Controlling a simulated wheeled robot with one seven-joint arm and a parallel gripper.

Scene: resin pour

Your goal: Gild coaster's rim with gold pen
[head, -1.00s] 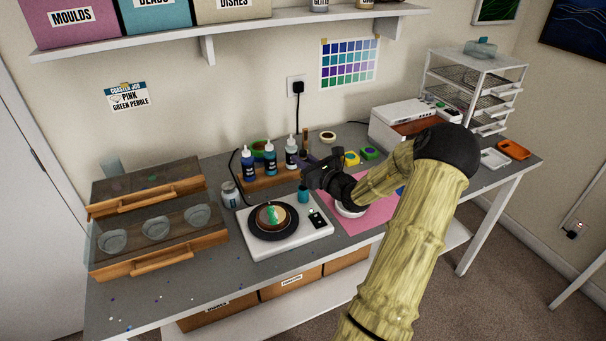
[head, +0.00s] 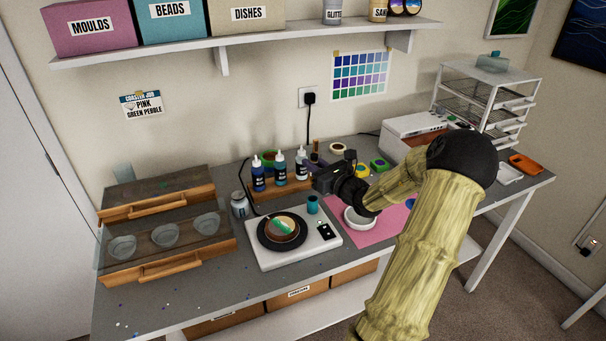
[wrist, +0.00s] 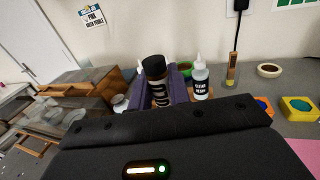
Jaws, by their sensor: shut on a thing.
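The coaster (head: 282,228), brown-edged with a green and white top, lies on a round black turntable (head: 264,240) on a white scale-like base (head: 262,260). My gripper (head: 326,180) is above and behind the coaster, to its right, near the bottles, and apart from the coaster. In the wrist view its purple fingers (wrist: 178,84) are shut on a dark-capped cylinder with a gold-brown band, which I take for the gold pen (wrist: 155,68). Its label is unreadable and its lower end is hidden by my gripper body.
Resin bottles (head: 279,168) stand in a wooden rack close behind my gripper. A teal cup (head: 312,205) stands by the base. A white bowl (head: 360,218) sits on a pink mat (head: 376,232). The front-left table is mostly clear.

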